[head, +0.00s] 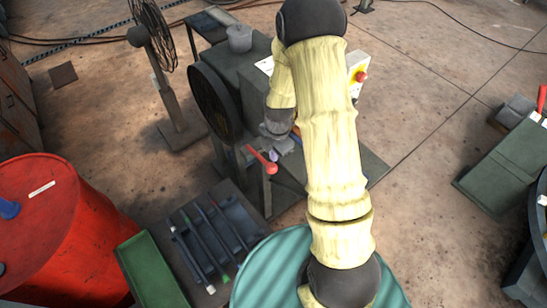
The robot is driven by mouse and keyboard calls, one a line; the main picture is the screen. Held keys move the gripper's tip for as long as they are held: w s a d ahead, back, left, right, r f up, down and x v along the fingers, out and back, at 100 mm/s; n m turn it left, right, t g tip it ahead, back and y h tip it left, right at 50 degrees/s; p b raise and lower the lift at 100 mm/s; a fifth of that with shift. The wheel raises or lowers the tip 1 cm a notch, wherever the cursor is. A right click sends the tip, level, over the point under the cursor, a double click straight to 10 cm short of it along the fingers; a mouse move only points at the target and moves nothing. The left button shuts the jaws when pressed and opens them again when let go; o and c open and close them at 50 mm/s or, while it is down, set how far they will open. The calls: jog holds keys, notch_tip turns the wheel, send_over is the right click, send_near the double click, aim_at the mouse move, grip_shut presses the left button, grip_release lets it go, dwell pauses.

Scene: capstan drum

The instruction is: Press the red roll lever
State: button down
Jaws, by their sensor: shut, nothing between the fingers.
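The red roll lever (261,159) sticks out from the front of the dark green machine, below and to the right of its black drum. It slants down to the right and ends in a round red knob. My gripper (282,146) is small and partly hidden at the end of my yellow-sleeved arm. It is shut and empty, just above and to the right of the lever in the picture. I cannot tell whether it touches the lever. My arm hides much of the machine's right side.
A red emergency button (361,76) sits on a yellow plate behind my arm. A grey fan (158,50) stands at the back left. A red barrel (75,225) and a dark tool tray (215,238) stand in front.

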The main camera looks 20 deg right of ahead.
aim_at(273, 165)
jog(key=shift+w+a+f+p, duration=0.1)
jog(key=shift+f+p, duration=0.65)
jog(key=shift+f, duration=1.15)
